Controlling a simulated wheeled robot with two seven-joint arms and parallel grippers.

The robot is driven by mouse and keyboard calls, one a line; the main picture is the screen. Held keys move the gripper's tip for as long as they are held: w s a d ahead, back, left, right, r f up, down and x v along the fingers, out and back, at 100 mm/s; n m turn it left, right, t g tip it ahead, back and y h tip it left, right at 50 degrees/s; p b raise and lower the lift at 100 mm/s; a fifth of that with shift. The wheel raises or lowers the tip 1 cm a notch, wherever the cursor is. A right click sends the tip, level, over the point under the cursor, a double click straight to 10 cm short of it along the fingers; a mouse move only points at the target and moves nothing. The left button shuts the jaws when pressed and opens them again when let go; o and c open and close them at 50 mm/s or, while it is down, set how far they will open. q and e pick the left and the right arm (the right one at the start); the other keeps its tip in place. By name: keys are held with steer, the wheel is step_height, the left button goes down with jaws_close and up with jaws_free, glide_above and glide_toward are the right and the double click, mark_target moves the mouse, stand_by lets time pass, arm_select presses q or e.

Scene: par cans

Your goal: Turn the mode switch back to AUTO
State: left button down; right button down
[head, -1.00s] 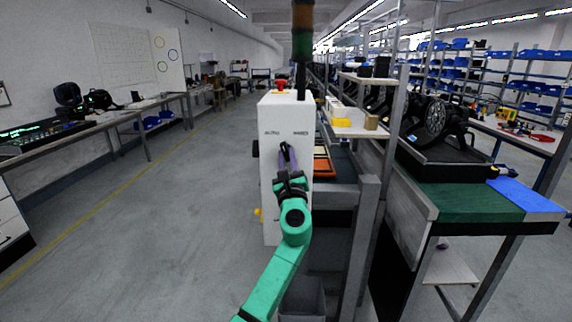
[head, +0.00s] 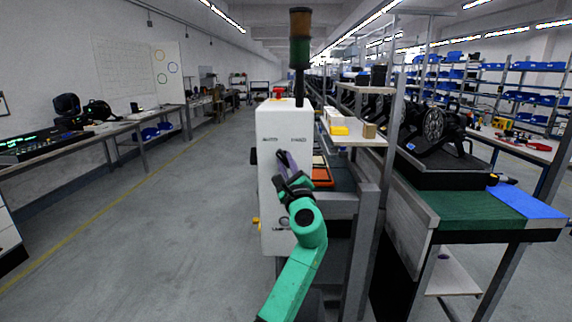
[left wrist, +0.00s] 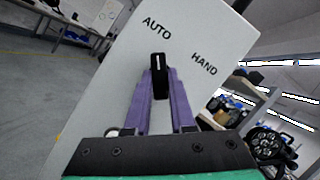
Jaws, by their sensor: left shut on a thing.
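The mode switch is a black knob with a small white mark, on the front of a white control box (head: 272,215). In the left wrist view the switch (left wrist: 159,66) points straight up the picture at the AUTO label (left wrist: 157,28). The HAND label (left wrist: 204,63) lies off to its right. My left gripper (left wrist: 159,84) has its two purple fingers shut on the switch, one on each side. In the head view the left gripper (head: 286,161) leans to the left, toward AUTO, and hides most of the switch. My right gripper is not in view.
A red button (head: 279,92) and a stack light (head: 300,40) top the box. A metal-framed bench with a shelf (head: 358,140) stands close on the right. A green-topped table (head: 470,203) is farther right. The floor to the left is clear.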

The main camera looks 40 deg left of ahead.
arm_select(q)
steer(key=c, duration=0.8)
jaws_free()
steer(key=shift+o, duration=0.2)
steer(key=b+v, duration=0.3)
steer(key=v, duration=1.1)
steer(key=shift+s+d+b, duration=0.15)
steer(key=shift+d+b, duration=0.1)
steer(key=shift+b, duration=0.05)
steer(key=shift+f, duration=0.1)
